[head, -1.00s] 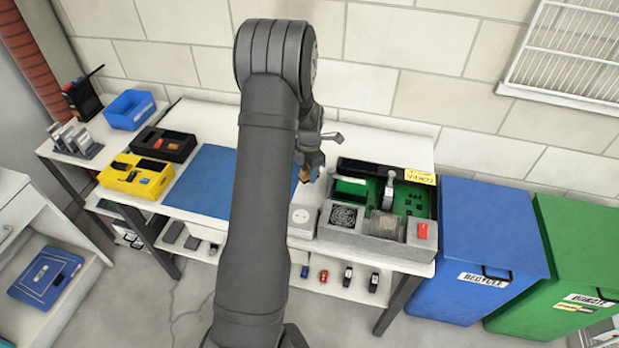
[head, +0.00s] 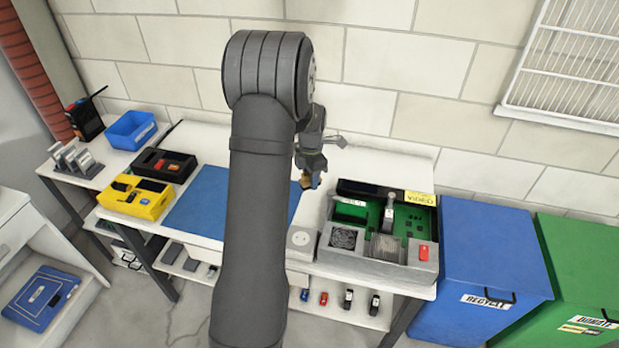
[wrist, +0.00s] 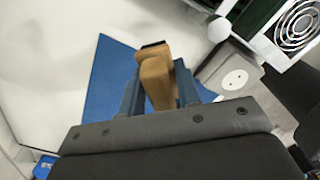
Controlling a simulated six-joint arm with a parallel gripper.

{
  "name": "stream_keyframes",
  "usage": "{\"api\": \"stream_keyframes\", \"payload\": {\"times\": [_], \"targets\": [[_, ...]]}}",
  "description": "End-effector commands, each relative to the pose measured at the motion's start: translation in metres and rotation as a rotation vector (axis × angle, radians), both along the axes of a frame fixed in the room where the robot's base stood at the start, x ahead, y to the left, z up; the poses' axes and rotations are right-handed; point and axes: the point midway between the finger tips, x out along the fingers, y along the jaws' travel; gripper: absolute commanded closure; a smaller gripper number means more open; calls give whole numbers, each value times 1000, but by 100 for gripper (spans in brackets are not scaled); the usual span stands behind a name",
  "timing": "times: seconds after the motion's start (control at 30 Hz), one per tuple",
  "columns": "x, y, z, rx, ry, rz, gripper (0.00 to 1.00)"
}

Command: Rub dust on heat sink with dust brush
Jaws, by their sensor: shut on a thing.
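My gripper (head: 311,180) is shut on the dust brush, a wooden-handled tool that shows as a small tan piece (head: 304,181) below the jaws in the head view. In the wrist view the brush's tan handle (wrist: 156,76) stands between the two fingers, with a dark end; its bristles cannot be made out. My gripper is above the table, left of the open grey computer case (head: 424,268). A ribbed grey-brown block that looks like the heat sink (head: 384,247) sits in the case, right of the round fan (head: 343,238). The brush is apart from it.
A white box with a round socket (head: 300,240) stands left of the case. A blue mat (head: 205,200), yellow tray (head: 135,196) and black tray (head: 165,164) lie farther left. Blue (head: 490,250) and green (head: 580,270) bins stand at the right. The table behind the case is clear.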

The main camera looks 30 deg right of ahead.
Motion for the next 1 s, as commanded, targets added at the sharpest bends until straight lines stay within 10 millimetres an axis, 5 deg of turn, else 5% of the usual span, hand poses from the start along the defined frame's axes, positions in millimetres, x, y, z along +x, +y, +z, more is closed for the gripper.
{"api": "stream_keyframes", "payload": {"times": [0.37, 0.7, 1.0], "targets": [[-24, -58, -6, 0, 0, -504, 88], [-141, -101, 19, -1, -1, -985, 88], [-255, -107, 43, -1, -1, -1391, 88]]}}
